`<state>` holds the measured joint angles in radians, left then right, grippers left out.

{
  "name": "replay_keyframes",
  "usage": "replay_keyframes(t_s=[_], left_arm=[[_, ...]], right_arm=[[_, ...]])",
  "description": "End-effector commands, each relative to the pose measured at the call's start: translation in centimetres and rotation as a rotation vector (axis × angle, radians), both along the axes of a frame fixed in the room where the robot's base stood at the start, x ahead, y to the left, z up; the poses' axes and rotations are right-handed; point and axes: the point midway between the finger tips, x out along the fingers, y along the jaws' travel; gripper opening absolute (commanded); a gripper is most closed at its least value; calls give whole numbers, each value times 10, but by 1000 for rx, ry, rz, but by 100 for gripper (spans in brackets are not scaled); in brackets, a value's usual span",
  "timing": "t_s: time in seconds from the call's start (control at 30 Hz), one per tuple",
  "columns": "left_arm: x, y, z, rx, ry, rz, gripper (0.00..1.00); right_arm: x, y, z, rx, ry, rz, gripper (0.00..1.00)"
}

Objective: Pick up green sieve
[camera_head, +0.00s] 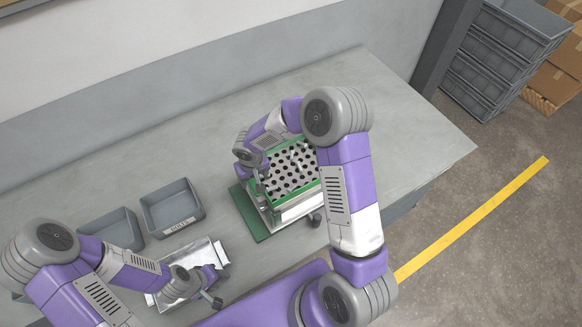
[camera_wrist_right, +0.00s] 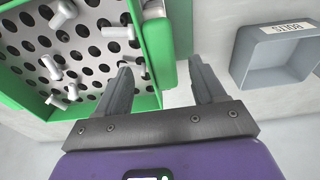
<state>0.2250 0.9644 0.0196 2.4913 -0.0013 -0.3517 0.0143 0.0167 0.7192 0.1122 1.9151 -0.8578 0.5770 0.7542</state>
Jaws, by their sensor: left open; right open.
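The green sieve (camera_head: 297,194) has a green rim and a white perforated floor with several pale bolt-like pieces on it. It sits on the bench over a green base (camera_head: 246,214) and a metal tray. My right gripper (camera_head: 262,178) is at its left side, open. In the right wrist view the open fingers (camera_wrist_right: 162,85) stand either side of the sieve's green side wall and handle (camera_wrist_right: 158,45), one over the inside, one outside; contact cannot be told. My left gripper (camera_head: 214,290) is open and empty over the front of the bench, away from the sieve.
A grey bin labelled BOLTS (camera_head: 148,203) stands left of the sieve, with another grey bin (camera_head: 106,218) beside it. A metal tray (camera_head: 204,250) lies near my left gripper. The bench (camera_head: 405,115) is clear at the back right. Stacked crates (camera_head: 497,62) stand on the floor beyond.

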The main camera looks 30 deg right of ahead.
Motion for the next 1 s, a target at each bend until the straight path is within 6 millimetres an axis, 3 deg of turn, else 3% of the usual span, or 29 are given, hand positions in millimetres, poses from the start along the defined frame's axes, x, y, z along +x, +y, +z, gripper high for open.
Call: replay_keyframes(t_s=[0.2, 0.47, 0.93, 1.0], left_arm=[[0, 0, -16, 0, -1, 0, 43], [0, 0, -17, 0, -1, 0, 43], [0, 0, -16, 0, -1, 0, 43], [0, 0, -16, 0, -1, 0, 43]], right_arm=[[3, 1, -37, 1, 2, -1, 69], [4, 2, -41, 1, 0, -1, 69], [4, 1, -41, 1, 1, -1, 0], [5, 1, -40, 0, -1, 0, 0]])
